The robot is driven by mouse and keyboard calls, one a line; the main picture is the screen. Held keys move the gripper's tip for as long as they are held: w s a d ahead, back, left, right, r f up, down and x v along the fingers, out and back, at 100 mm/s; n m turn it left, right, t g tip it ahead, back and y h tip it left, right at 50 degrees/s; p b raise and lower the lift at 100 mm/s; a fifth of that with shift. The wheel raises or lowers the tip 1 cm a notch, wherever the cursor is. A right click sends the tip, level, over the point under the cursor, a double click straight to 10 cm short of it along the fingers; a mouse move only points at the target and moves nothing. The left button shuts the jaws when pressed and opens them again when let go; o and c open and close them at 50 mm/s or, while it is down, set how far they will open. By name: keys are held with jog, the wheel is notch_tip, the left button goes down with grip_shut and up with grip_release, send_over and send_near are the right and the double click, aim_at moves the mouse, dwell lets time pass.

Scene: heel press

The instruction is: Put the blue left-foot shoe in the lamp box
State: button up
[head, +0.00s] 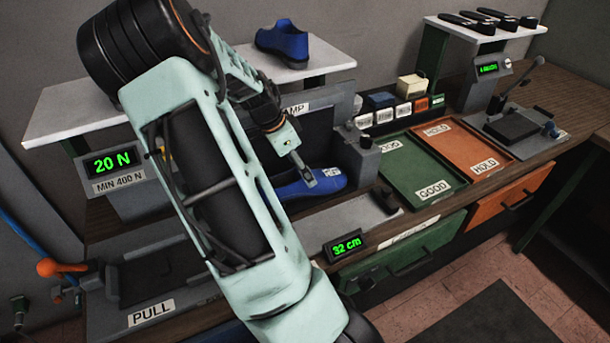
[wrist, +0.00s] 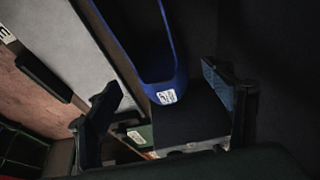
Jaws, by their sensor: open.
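A blue shoe (head: 325,184) with a small white tag lies in the dark grey lamp box (head: 324,122), its tagged end toward the right. Another blue shoe (head: 284,42) stands on the white shelf at the back. I cannot read a left or right mark on either. My gripper (head: 308,176) is over the shoe in the box, close to its tagged end. The wrist view shows the gripper (wrist: 163,82) open, with a finger on each side of that blue shoe (wrist: 152,45) and gaps between. My arm hides the left part of the box.
The white shelf (head: 75,105) runs behind my arm. A 32 cm display (head: 345,244) stands at the front. Green (head: 425,188) and orange (head: 472,150) trays lie to the right. A grey block (head: 366,160) closes the box's right end. A press (head: 515,125) stands far right.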

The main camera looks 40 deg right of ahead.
jog(key=shift+v, duration=1.6)
jog(key=shift+r, duration=0.1)
